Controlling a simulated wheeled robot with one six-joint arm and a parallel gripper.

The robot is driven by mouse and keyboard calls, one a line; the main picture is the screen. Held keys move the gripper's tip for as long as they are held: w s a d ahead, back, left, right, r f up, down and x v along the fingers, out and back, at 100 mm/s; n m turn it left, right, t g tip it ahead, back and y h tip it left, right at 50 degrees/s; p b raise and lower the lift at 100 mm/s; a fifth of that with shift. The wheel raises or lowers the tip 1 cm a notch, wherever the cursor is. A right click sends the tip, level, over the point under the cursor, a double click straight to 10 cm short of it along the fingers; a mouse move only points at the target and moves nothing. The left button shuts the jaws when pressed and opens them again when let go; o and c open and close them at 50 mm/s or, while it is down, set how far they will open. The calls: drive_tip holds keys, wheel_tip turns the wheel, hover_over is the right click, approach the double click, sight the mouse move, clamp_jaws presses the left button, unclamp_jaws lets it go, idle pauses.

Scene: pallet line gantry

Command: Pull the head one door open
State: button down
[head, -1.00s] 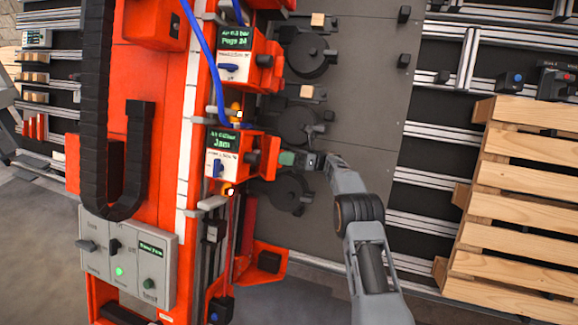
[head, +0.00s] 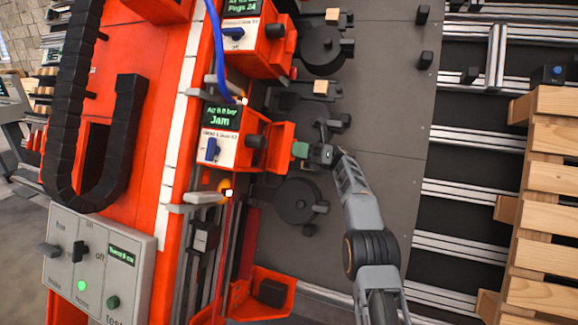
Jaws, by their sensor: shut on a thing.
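The orange nailing head (head: 232,140) with a green "Jam" display is in the middle of the head view. I cannot read a head number on it. Its orange door (head: 281,137) stands out from the box's right side, partly swung open, with a dark gap between them. My gripper (head: 302,151) is at the door's right edge, shut on what seems to be its handle. The grip hides most of the handle, and a green piece shows at the fingertips. The inside behind the door is mostly hidden.
A similar orange head (head: 250,42) sits above, with a blue hose (head: 216,45) hanging close by. Black round reels (head: 296,201) are mounted on the grey panel (head: 385,130) behind my arm. A wooden pallet (head: 555,190) stands at the right. A control box (head: 95,262) is at lower left.

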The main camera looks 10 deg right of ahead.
drive_tip(key=shift+d+f+b, duration=0.1)
drive_tip(key=shift+d+b, duration=0.1)
drive_tip(key=shift+b, duration=0.5)
drive_tip(key=shift+g, duration=0.3)
drive_tip(key=c, duration=1.4)
unclamp_jaws()
drive_tip(key=shift+o, duration=1.4)
drive_tip(key=shift+s+a, duration=0.1)
